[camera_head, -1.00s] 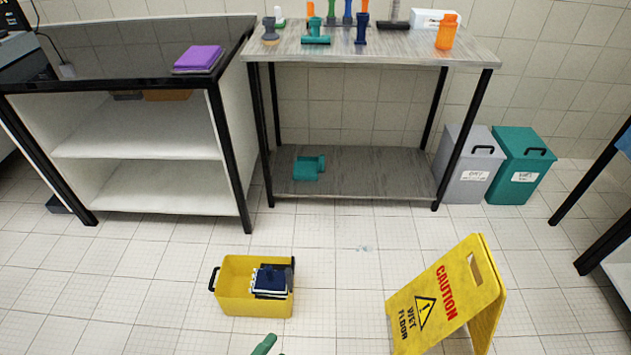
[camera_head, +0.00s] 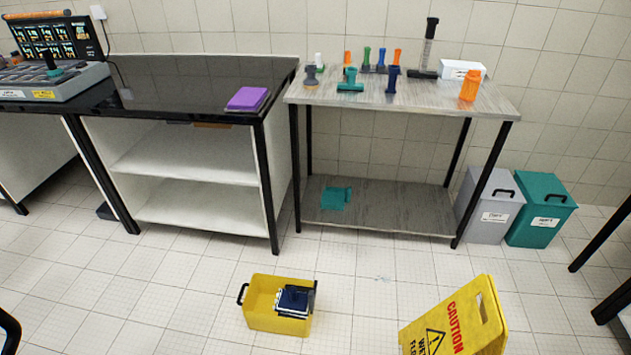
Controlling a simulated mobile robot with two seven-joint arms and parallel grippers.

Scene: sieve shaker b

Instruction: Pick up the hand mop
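No thing here is clearly a hand mop. A yellow bucket (camera_head: 262,318) stands on the floor at the bottom centre, with a dark blue and white item (camera_head: 293,299) in it. A tall tool with a black base and grey shaft (camera_head: 427,52) stands upright on the grey table (camera_head: 410,101). A teal brush-like item (camera_head: 350,84) and several coloured-handled tools (camera_head: 392,82) are also on that table. A teal item (camera_head: 335,198) lies on the lower shelf. Neither of my grippers is in view.
A yellow wet floor sign (camera_head: 462,325) stands at the bottom right. Grey (camera_head: 489,207) and teal (camera_head: 541,209) bins stand right of the table.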

